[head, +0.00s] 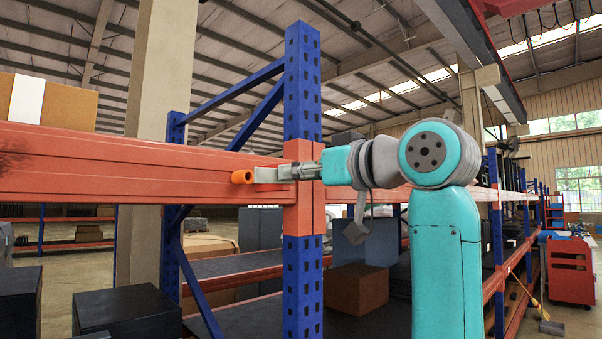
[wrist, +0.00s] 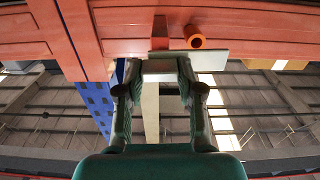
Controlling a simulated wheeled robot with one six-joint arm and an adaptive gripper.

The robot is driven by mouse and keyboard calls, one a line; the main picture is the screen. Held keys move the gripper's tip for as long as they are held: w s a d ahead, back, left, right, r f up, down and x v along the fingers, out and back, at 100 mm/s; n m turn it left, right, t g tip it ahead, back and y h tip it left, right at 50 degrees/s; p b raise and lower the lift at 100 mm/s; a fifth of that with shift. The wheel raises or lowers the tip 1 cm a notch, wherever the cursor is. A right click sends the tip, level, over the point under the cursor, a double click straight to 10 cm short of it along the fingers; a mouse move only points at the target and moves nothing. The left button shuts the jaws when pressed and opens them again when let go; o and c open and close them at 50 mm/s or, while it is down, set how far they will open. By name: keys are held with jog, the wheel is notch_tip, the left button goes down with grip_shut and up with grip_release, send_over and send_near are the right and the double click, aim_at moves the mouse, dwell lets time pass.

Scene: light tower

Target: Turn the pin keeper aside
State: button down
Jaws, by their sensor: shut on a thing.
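The pin keeper, a flat grey metal plate (head: 268,174), lies across the face of the orange beam by the blue upright. It also shows in the wrist view (wrist: 210,60), running sideways under the orange pin. The pin (head: 241,177) is a short orange hollow cylinder sticking out of the beam; its open end shows in the wrist view (wrist: 195,37). My gripper (head: 296,171) reaches in from the right at beam height. The fingertips hide part of the plate.
The orange beam (head: 120,165) meets the blue upright (head: 302,85) at an orange bracket (head: 304,205) right behind my gripper. A cardboard box (head: 62,100) sits on the beam level at left. Dark boxes (head: 125,312) stand lower in front.

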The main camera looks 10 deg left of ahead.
jog(key=shift+s+a+f+n, duration=0.1)
jog(key=shift+f+n, duration=0.05)
jog(key=shift+n, duration=4.2)
jog(key=shift+s+f+n, duration=0.1)
jog(key=shift+n, duration=4.25)
jog(key=c, duration=0.7)
grip_release()
jog(key=v, duration=1.2)
